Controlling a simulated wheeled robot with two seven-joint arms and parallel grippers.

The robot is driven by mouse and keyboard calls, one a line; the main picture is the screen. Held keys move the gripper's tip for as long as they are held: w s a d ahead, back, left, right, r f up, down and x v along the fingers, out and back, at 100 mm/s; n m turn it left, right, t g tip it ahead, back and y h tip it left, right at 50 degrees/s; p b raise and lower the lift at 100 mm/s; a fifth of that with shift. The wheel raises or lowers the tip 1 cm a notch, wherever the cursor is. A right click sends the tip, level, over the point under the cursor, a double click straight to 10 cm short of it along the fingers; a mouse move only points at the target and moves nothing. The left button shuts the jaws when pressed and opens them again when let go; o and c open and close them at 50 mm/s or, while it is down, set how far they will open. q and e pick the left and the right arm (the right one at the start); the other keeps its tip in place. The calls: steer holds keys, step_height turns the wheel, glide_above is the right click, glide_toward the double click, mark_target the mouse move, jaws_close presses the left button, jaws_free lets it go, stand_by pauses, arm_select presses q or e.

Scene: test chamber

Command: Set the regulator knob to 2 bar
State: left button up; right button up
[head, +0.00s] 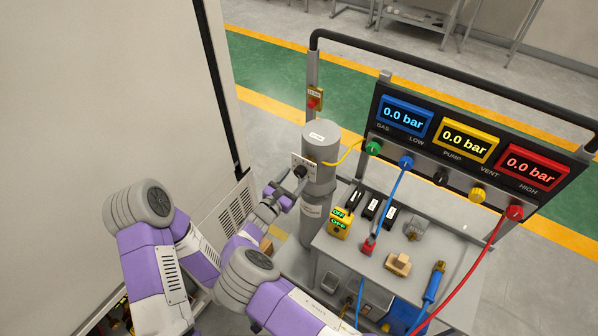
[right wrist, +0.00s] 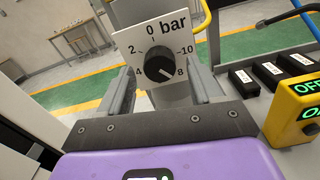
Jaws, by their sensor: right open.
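The regulator knob (right wrist: 157,71) is black and round, on a white dial plate (right wrist: 123,37) marked 0 bar, 2, 4, 8 and 10. Its pale pointer mark appears to face the lower right, near the 8. In the head view the knob (head: 300,172) is on the front of a grey cylinder (head: 320,150). My right gripper (right wrist: 164,98) is open, its fingers apart to the left and right, short of the knob with nothing between them. In the head view my right gripper (head: 281,193) is just below and left of the knob. My left gripper cannot be made out.
Blue, yellow and red displays (head: 405,116) all read 0.0 bar. A yellow box (head: 338,224) showing OFF and black blocks stand right of the cylinder on a grey bench (head: 345,252). Yellow, blue and red hoses run nearby. A pale cabinet wall stands left.

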steer(key=shift+w+d, duration=0.3)
steer(key=shift+w, duration=0.25)
arm_select(q)
steer(key=shift+w, duration=0.3)
arm_select(e)
steer(key=shift+s, duration=0.1)
steer(key=shift+c, duration=0.9)
steer(key=c, duration=0.9)
steer(key=shift+o, duration=0.2)
